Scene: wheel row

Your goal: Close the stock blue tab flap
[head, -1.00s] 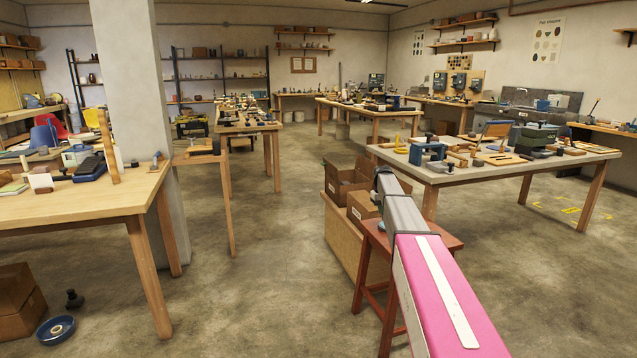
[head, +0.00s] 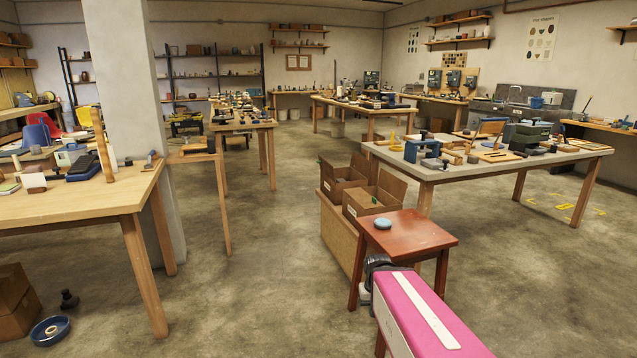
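Two open cardboard boxes stand side by side near the middle of the head view, the back box (head: 338,184) and the front box (head: 352,207). Their flaps stand up, and a raised flap (head: 391,186) shows at the right of the front box. A small green spot shows at the front box; I cannot make out a blue tab on either box. My pink arm link reaches up from the bottom right, and its dark far end is in front of the red stool, below the boxes. My gripper's fingers do not show.
The boxes rest on a low wooden stand (head: 338,235). A red-brown stool (head: 410,236) with a round blue object (head: 382,224) stands right in front of it. A cluttered workbench (head: 480,168) is behind at right. Open floor (head: 265,270) lies left.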

